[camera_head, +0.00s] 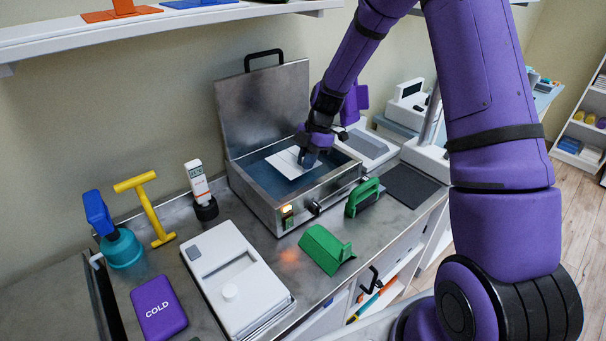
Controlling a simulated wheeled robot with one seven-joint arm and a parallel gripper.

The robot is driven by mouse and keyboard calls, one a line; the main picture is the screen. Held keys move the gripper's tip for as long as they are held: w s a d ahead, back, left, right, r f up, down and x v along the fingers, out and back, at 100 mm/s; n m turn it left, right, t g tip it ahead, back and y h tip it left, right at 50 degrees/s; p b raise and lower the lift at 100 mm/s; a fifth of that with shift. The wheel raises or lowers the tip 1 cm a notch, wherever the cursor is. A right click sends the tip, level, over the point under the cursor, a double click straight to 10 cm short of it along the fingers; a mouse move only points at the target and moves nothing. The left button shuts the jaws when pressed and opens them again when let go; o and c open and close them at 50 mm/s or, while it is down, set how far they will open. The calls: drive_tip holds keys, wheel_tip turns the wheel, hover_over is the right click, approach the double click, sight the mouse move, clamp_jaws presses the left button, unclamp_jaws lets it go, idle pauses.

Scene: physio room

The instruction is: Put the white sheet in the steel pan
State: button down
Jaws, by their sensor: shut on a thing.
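The steel pan (257,200) is an open box on the counter with its lid (262,105) raised at the back. Its inside looks blue, and a small orange light glows on its front. The white sheet (287,164) is in the pan's opening, tilted; I cannot tell whether it touches the inside. My gripper (306,160) reaches down over the pan's right part and is shut on the sheet's right side. The fingertips are dark and partly hide the sheet's edge.
A white device (235,270), purple COLD pack (158,306), teal pot (122,250), yellow T-shaped tool (148,208) and upright meter (198,182) stand left of the pan. A green block (325,248) and green-handled tool (364,196) lie in front. A shelf (150,33) hangs above.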

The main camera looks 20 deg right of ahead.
drive_tip(key=shift+f, duration=2.7)
drive_tip(key=shift+f, duration=0.2)
drive_tip(key=c, duration=1.2)
unclamp_jaws()
drive_tip(key=shift+r, duration=0.1)
